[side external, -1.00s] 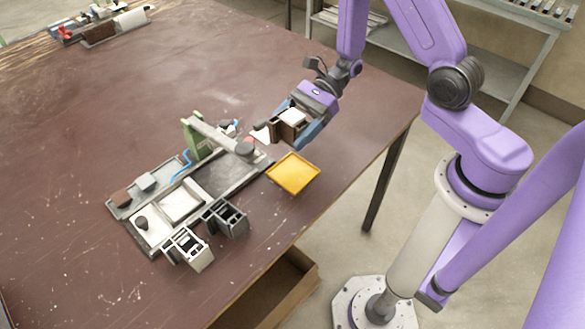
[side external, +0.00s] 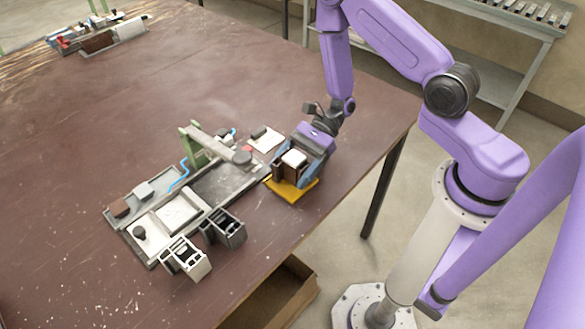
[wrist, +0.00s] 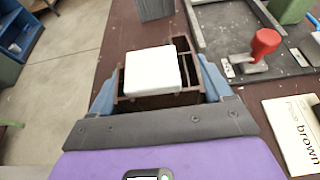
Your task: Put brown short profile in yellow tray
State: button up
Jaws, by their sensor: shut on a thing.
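My gripper (side external: 293,168) is shut on the brown short profile (side external: 289,173), which has a white block-like piece on its top. In the wrist view the brown profile (wrist: 190,71) sits between the blue fingers of my gripper (wrist: 160,88), its white top facing the camera. The yellow tray (side external: 306,190) lies on the table directly below my gripper and is partly hidden by it. The profile is over the tray in the side view; I cannot tell whether it touches the tray floor. The tray does not show in the wrist view.
A clamp fixture (side external: 240,157) with a green post stands left of the tray. Grey profiles (side external: 222,228) and (side external: 186,257) a light one stand at its front. A card reading "brown" (wrist: 295,130) lies beside the fixture. The table edge is close on the tray's right.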

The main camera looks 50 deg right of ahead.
jog(key=shift+f, duration=0.25)
jog(key=o, duration=1.1)
jog(key=shift+f, duration=0.15)
